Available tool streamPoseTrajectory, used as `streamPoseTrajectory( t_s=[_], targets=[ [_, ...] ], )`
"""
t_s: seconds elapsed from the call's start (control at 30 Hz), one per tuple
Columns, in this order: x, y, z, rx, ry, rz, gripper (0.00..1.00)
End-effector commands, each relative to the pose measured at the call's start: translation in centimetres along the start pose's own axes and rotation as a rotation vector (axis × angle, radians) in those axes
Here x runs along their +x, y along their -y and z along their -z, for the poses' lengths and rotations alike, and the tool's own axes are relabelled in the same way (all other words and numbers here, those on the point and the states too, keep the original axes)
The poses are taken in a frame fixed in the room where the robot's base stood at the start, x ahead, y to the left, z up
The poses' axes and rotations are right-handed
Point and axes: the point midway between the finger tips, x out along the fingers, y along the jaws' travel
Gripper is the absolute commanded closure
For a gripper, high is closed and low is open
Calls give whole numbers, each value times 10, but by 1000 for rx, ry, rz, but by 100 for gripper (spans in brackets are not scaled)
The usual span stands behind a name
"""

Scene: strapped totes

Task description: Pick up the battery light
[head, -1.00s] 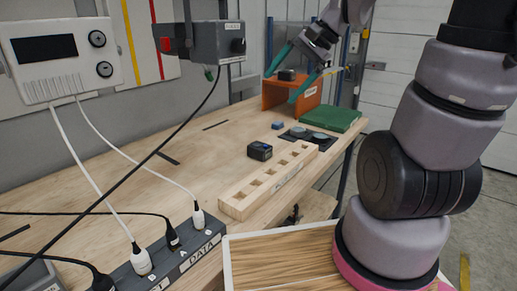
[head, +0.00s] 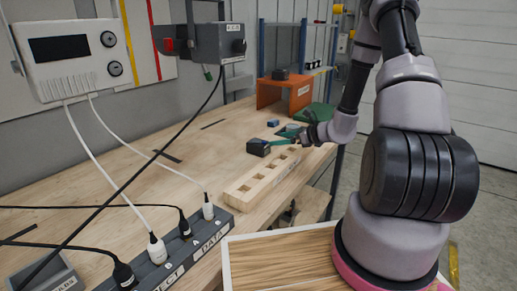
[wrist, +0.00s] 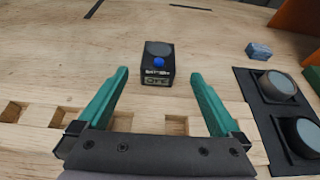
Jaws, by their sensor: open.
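The battery light is probably the small black box (head: 258,147) on the wooden bench, behind the wooden block with square holes. In the wrist view this black box (wrist: 158,72) stands upright, with a round grey disc on top, a blue button and a small label on its near face. My gripper (wrist: 160,76) is open and empty. Its two green fingers point toward the box, one on each side of its line, with the box at or just beyond the tips. In the head view my gripper (head: 280,138) is low at the box's right side, partly hiding the area behind.
The wooden block (head: 250,185) lies below my gripper. A small blue block (wrist: 259,50) and a black holder with round grey-topped pieces (wrist: 246,82) are to the right. An orange stand (head: 270,95) is farther back. Cables and a DATA strip (head: 190,250) are at left.

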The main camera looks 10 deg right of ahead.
Motion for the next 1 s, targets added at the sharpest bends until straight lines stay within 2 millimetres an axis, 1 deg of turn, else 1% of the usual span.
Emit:
streamPoseTrajectory(
  t_s=[0.2,0.3,0.57,0.83,0.9,1.0],
  targets=[
    [34,0,2,6,0,1,0],
    [46,0,2,5,-1,2,0],
    [63,-1,1,5,0,1,0],
    [102,-2,1,4,0,1,0],
    [106,-2,0,3,0,1,0],
    [106,-2,0,3,0,2,0]
  ],
)
